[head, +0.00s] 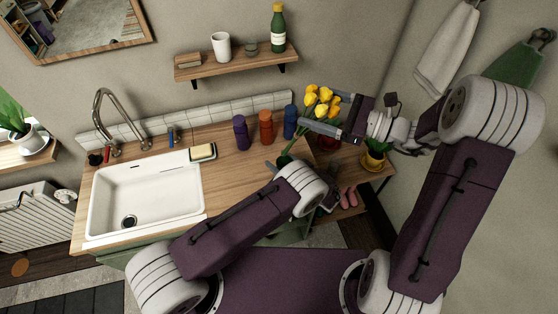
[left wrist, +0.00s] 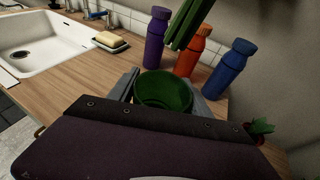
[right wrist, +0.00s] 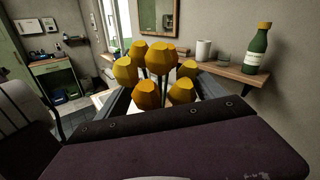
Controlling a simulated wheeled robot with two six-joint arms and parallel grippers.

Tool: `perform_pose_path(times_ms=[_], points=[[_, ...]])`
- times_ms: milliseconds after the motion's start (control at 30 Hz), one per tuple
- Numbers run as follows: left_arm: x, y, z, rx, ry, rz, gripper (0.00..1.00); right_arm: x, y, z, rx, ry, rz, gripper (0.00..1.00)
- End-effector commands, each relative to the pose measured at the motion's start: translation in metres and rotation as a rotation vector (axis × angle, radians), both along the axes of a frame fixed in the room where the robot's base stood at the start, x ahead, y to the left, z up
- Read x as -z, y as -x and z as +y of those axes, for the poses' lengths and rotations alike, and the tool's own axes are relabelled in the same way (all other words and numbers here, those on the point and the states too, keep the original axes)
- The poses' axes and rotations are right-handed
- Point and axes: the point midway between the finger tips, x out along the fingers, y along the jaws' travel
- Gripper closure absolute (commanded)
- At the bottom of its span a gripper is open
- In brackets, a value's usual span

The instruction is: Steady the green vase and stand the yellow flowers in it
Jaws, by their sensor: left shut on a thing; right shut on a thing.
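The green vase (left wrist: 163,92) stands on the wooden counter with its open mouth up, between the fingers of my left gripper (left wrist: 165,88). In the head view the left gripper (head: 280,164) hides most of the vase. My right gripper (head: 326,112) is shut on the bunch of yellow flowers (head: 322,100) and holds it up above the counter's right end. The blossoms (right wrist: 152,70) fill the middle of the right wrist view. In the left wrist view the green stems (left wrist: 188,22) hang above and beyond the vase mouth, with a gap between their ends and its rim.
Purple (head: 240,132), orange (head: 266,127) and blue (head: 290,121) bottles stand behind the vase along the wall. A white sink (head: 145,200) and a soap dish (head: 203,153) are to the left. A wall shelf (head: 235,65) is above.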

Motion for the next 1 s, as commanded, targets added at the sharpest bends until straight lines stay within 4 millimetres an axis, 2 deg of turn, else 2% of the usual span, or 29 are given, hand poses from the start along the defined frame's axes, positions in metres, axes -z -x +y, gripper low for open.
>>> perform_pose_path(times_ms=[1000], points=[[-0.001, 0.000, 0.000, 0.000, 0.000, -0.001, 1.00, 0.072, 0.000, 0.000, 0.000, 0.000, 0.001, 0.65]])
